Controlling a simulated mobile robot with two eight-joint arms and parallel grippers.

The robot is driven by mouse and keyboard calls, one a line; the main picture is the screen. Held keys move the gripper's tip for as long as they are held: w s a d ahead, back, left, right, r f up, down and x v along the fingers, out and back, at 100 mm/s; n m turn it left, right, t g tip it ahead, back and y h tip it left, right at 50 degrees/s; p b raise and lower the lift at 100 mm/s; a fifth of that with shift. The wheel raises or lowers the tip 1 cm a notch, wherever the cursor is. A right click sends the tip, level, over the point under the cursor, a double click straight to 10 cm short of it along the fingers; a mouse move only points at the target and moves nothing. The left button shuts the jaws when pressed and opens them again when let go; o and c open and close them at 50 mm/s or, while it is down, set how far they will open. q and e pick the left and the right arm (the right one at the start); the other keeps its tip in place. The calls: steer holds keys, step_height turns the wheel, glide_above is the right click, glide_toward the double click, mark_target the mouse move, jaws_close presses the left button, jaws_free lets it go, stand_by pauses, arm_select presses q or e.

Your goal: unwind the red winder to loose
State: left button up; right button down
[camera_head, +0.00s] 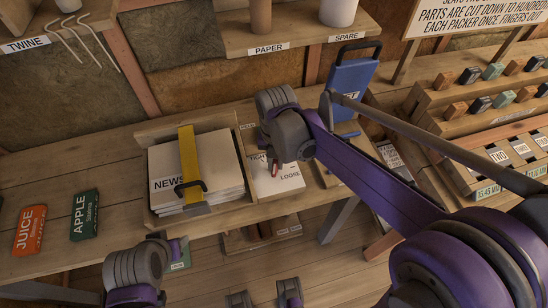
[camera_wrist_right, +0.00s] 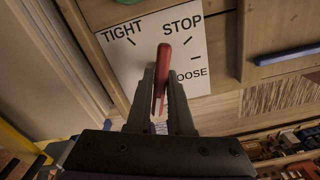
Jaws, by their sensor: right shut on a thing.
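The red winder (camera_head: 275,167) is at a white dial sheet (camera_head: 284,183) on the bench, right of the newspaper stack. In the wrist view, the red winder (camera_wrist_right: 164,72) stands between the fingers of my right gripper (camera_wrist_right: 161,82), which is shut on it. The white dial sheet (camera_wrist_right: 133,58) reads TIGHT at upper left, STOP at upper right and LOOSE below STOP. The winder's upper end shows between the TIGHT and STOP marks; its lower part is partly hidden by the fingers. My left wrist (camera_head: 140,268) is at lower left, away from the winder; its jaw state is unclear.
A newspaper stack (camera_head: 185,165) lies under a yellow strap (camera_head: 188,155). A blue upright panel (camera_head: 352,80) stands behind my right arm. Orange JUICE (camera_head: 29,230) and green APPLE (camera_head: 85,215) cards lie at left. Racks of small blocks (camera_head: 490,95) fill the right. Bare bench shows between cards and stack.

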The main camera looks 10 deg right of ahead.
steer(key=shift+n, duration=0.7)
steer(key=shift+n, duration=0.9)
arm_select(q)
steer(key=shift+d, duration=0.2)
arm_select(e)
steer(key=shift+a, duration=0.1)
